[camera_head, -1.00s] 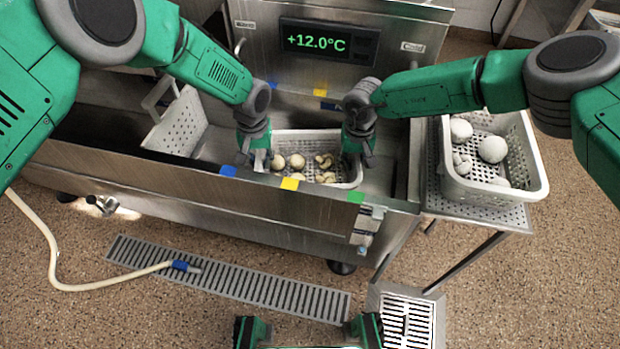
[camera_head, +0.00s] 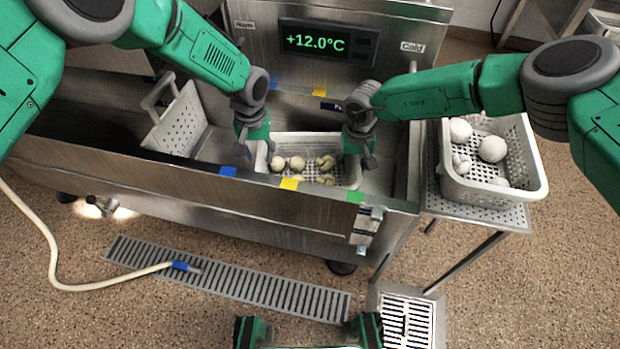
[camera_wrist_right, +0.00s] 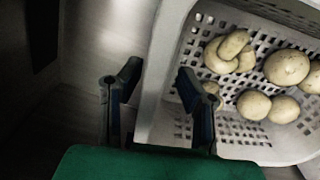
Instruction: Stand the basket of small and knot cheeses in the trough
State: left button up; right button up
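The pale perforated basket (camera_head: 310,143) stands in the trough (camera_head: 215,152) below the display, looking level. It holds round small cheeses (camera_head: 297,163) and knotted cheeses (camera_head: 325,162); they also show in the right wrist view (camera_wrist_right: 287,67). My left gripper (camera_head: 254,150) is at the basket's left end, its fingers looking spread about the rim. My right gripper (camera_head: 358,158) is at the right end. In the right wrist view its fingers (camera_wrist_right: 160,85) are apart, one outside the basket wall (camera_wrist_right: 165,65) and one inside, with gaps showing.
A second basket (camera_head: 538,170) with white cheeses stands on the perforated side shelf (camera_head: 480,212) at right. A perforated divider (camera_head: 180,125) leans in the trough to the left. Blue, yellow and green tags mark the trough's front edge (camera_head: 320,196). A hose lies on the floor.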

pick_arm(q)
notch_tip(320, 180, up, 9)
jog(key=shift+f, duration=0.2)
pick_arm(e)
notch_tip(320, 180, up, 12)
dwell(0.4)
jog(key=shift+r, duration=0.1)
pick_arm(q)
jog(key=shift+r, duration=0.1)
pick_arm(e)
jog(key=shift+r, duration=0.1)
